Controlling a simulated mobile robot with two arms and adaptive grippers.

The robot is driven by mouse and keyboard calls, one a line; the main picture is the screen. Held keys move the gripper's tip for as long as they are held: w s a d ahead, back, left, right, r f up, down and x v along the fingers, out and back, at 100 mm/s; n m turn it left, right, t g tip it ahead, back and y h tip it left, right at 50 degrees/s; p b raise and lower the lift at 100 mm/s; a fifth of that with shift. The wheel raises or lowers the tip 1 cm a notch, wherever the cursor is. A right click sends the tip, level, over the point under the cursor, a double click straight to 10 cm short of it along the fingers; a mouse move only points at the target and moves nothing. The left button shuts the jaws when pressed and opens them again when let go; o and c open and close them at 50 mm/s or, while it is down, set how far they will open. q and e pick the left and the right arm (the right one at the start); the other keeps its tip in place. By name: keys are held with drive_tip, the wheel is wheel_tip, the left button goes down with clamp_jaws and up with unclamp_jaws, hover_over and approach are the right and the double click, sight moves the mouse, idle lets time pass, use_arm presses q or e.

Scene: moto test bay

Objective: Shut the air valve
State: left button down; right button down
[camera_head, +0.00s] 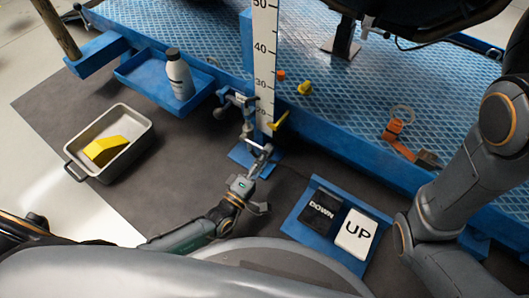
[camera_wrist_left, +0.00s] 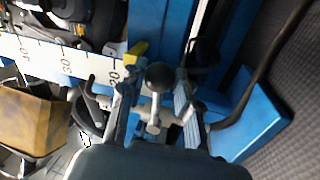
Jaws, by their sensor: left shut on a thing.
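My left gripper (camera_head: 262,156) reaches up to the metal fittings at the foot of the ruler post, at the lift's front edge. In the left wrist view, my left gripper (camera_wrist_left: 155,100) is closed around a small pale metal lever (camera_wrist_left: 154,122) with a black ball knob (camera_wrist_left: 160,76) between the fingers. A yellow handle (camera_head: 278,121) sticks out beside the post just above; it also shows in the left wrist view (camera_wrist_left: 136,52), beyond the fingers and apart from them. I cannot tell which of these parts belongs to the air valve. My right gripper is out of view.
The ruler post (camera_head: 265,60) stands close beyond my left gripper. A blue pedal box with DOWN (camera_head: 319,210) and UP (camera_head: 356,235) pedals lies to the right. A grey bin (camera_head: 122,160) with a yellow block and a blue tray (camera_head: 140,78) with a bottle (camera_head: 179,75) are left.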

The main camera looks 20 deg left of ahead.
use_arm(q)
drive_tip(key=shift+f+m, duration=0.4)
drive_tip(key=shift+m, duration=0.1)
drive_tip(key=c, duration=1)
unclamp_jaws()
drive_tip(key=shift+o, duration=0.2)
drive_tip(key=v, duration=0.7)
drive_tip(key=shift+s+a, duration=0.15)
drive_tip(key=shift+s, duration=0.15)
drive_tip(key=shift+f, duration=0.15)
